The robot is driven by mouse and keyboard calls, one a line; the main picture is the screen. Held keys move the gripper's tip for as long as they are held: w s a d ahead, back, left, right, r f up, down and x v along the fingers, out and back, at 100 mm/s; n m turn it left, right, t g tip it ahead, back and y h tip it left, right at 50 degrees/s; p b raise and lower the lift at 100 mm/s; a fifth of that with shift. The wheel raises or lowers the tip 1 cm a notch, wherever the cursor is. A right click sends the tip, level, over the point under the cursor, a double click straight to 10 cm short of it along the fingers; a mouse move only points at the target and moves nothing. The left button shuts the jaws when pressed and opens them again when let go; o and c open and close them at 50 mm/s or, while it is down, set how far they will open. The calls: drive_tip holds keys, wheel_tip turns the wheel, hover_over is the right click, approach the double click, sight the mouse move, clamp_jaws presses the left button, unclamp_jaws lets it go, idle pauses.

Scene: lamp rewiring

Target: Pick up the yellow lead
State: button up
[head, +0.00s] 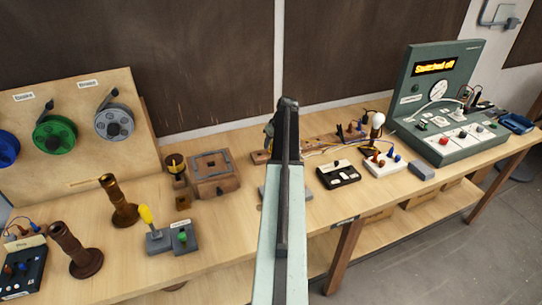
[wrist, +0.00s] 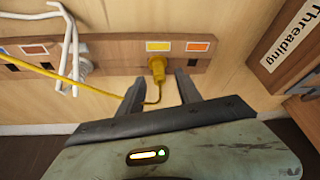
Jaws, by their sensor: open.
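In the wrist view, the yellow lead (wrist: 157,69) has a plug end at a wooden strip, below a yellow label. Its thin yellow cable runs down between my gripper's fingers and off to the left. My gripper (wrist: 160,88) is open, with one finger on each side of the lead's end and not closed on it. In the head view my arm points away across the table and hides the lead's plug end. My gripper (head: 283,105) shows only in part there.
The wooden strip (wrist: 118,52) carries coloured labels, with white cable (wrist: 68,50) looped at its left. A wooden block marked "Threading" (wrist: 295,45) stands at the right. In the head view, a brown box (head: 214,183) is left of my arm and a black switch box (head: 338,174) is right of it.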

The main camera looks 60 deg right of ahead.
drive_tip(key=shift+x, duration=0.9)
drive_tip(key=shift+s+r, duration=0.1)
drive_tip(key=shift+r, duration=0.1)
clamp_jaws()
drive_tip(key=shift+r+p, duration=0.45)
drive_tip(key=shift+r, duration=0.05)
wheel_tip(320, 180, up, 3)
drive_tip(key=p, duration=0.3)
drive_tip(key=shift+r, duration=0.1)
drive_tip(key=s+a, duration=0.3)
drive_tip(key=s, duration=0.4)
drive_tip(key=s+a+p, duration=0.1)
drive_tip(key=s+a, duration=0.3)
drive_tip(key=s, duration=0.3)
drive_tip(key=shift+a+r, duration=0.3)
drive_tip(key=shift+r, duration=0.1)
